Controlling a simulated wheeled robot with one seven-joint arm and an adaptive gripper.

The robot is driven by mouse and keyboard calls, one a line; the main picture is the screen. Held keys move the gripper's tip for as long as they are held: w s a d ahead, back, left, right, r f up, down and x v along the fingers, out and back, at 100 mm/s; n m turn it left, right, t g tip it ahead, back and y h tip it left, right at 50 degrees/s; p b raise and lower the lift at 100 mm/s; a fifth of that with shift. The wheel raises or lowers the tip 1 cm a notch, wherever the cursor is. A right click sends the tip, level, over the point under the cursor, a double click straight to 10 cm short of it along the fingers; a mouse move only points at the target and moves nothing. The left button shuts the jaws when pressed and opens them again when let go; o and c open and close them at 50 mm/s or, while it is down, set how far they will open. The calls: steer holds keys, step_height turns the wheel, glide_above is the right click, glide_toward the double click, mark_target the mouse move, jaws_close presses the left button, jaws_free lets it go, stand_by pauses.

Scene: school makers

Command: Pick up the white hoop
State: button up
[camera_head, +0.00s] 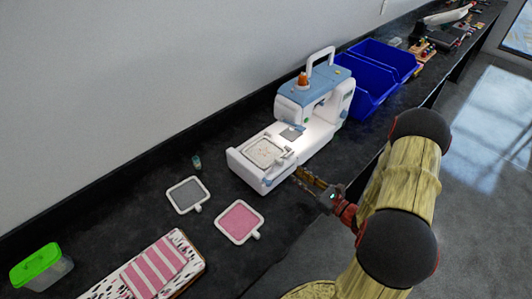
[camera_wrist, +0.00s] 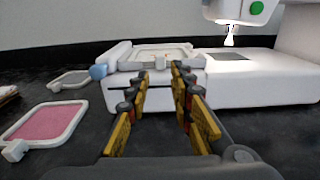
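A square white hoop with pale patterned fabric (camera_head: 265,152) lies on the bed of the white and blue sewing machine (camera_head: 262,180). In the wrist view, the hoop (camera_wrist: 160,52) is straight ahead, with its small clamp tab seen in the gap between my fingertips. My gripper (camera_head: 300,172) is at the machine's front side, close to the hoop's near edge. In the wrist view, my gripper (camera_wrist: 156,72) has its two yellow-black fingers apart with nothing held. I cannot tell whether the fingertips touch the machine or hoop.
Hoops with grey fabric (camera_head: 187,195) and pink fabric (camera_head: 240,222) lie on the dark counter (camera_head: 120,215), left of the machine. Nearby are a small spool (camera_head: 196,162), striped fabric (camera_head: 155,270) and a green-lidded box (camera_head: 40,268). Blue bins (camera_head: 365,95) stand behind the machine.

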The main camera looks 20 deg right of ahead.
mark_target(282, 163)
steer(key=b+x, duration=0.1)
steer(key=x, duration=0.2)
steer(key=b+x, duration=0.1)
steer(key=x, duration=0.3)
steer(key=shift+w+r, duration=0.2)
steer(key=shift+w, duration=0.15)
steer(key=c, duration=0.3)
jaws_close()
